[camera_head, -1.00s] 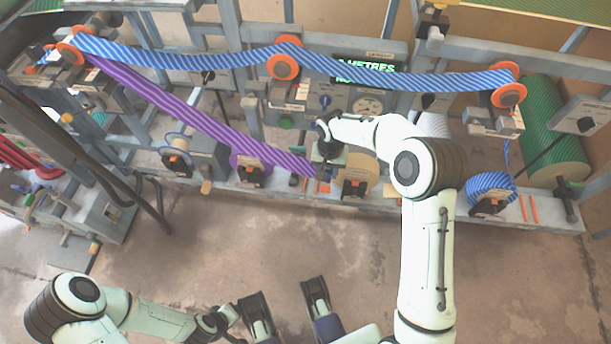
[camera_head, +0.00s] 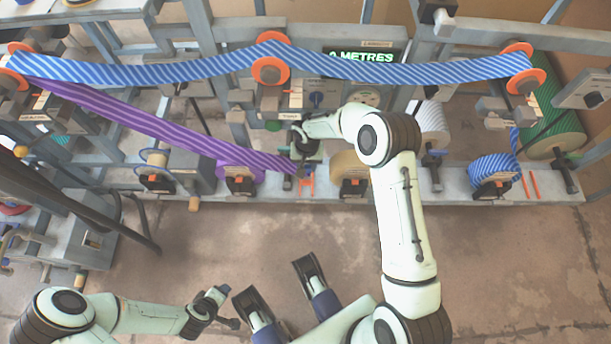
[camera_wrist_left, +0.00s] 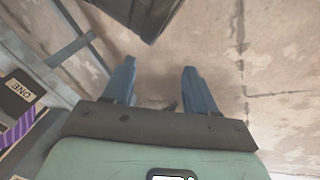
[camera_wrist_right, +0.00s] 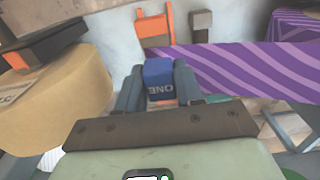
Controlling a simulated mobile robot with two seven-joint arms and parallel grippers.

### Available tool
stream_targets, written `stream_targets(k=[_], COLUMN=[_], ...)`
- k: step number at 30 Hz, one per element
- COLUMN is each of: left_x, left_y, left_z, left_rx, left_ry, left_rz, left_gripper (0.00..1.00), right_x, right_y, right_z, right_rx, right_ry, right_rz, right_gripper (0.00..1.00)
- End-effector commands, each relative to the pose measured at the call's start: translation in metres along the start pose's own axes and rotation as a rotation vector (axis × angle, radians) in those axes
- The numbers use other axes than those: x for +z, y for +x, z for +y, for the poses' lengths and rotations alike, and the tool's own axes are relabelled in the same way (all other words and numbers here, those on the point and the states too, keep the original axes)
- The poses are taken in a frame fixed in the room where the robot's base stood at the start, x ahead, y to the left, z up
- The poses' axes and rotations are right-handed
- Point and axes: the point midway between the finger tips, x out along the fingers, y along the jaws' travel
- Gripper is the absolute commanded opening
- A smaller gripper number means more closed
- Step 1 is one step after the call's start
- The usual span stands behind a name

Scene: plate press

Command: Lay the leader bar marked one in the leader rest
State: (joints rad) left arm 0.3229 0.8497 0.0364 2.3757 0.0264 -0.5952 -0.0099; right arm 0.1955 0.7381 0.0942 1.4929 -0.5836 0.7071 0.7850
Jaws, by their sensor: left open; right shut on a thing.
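The leader bar marked one is a small blue block (camera_wrist_right: 159,80) with upside-down "ONE" lettering. My right gripper (camera_wrist_right: 160,92) is shut on it. A purple striped web (camera_wrist_right: 240,70) runs from beside the bar to the right in the right wrist view, and to the upper left in the head view (camera_head: 150,120). An orange upright bracket (camera_wrist_right: 154,28), apparently the leader rest, stands just beyond the bar on the grey rail; it also shows in the head view (camera_head: 307,184). Whether bar and bracket touch is unclear. My left gripper (camera_wrist_left: 160,88) is open and empty over the floor.
A tan roll (camera_head: 345,168) is right of my right gripper, a purple roll (camera_head: 226,172) left of it. Blue striped web (camera_head: 420,74) spans above over orange-flanged rollers. A blue striped roll (camera_head: 490,170) sits farther right. The floor (camera_head: 270,235) before the rail is clear.

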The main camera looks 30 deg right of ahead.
Motion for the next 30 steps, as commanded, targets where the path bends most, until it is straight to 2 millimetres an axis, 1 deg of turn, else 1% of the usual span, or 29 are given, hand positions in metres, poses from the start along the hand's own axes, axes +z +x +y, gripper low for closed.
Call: stream_targets(k=[1,3,4,6,11,18,30], left_x=[-0.003,-0.006,-0.007,-0.003,0.003,0.02,0.024], left_y=[0.005,0.009,0.009,0.011,0.014,0.025,0.026], left_z=[-0.002,-0.004,-0.004,-0.007,-0.011,-0.025,-0.027], left_rx=[-0.002,-0.004,-0.005,-0.01,-0.017,-0.041,-0.046], left_ry=[-0.002,-0.003,-0.004,-0.006,-0.01,-0.023,-0.026], left_rz=[0.01,0.019,0.022,0.007,-0.011,-0.063,-0.075], left_gripper=[0.57,0.57,0.57,0.57,0.57,0.57,0.57], right_x=[0.0,-0.001,-0.001,-0.001,-0.001,-0.001,-0.001], right_y=[0.014,0.025,0.029,0.035,0.044,0.079,0.082], right_z=[0.0,0.0,0.0,0.0,0.0,0.0,0.0], right_rx=[0.001,0.0,0.0,0.0,0.0,0.0,0.0], right_ry=[0.001,0.0,0.0,0.0,0.0,-0.001,-0.001], right_rz=[-0.002,0.0,0.0,0.001,0.001,0.0,0.002], right_gripper=[0.0,0.0,0.0,0.0,0.0,0.0,0.0])
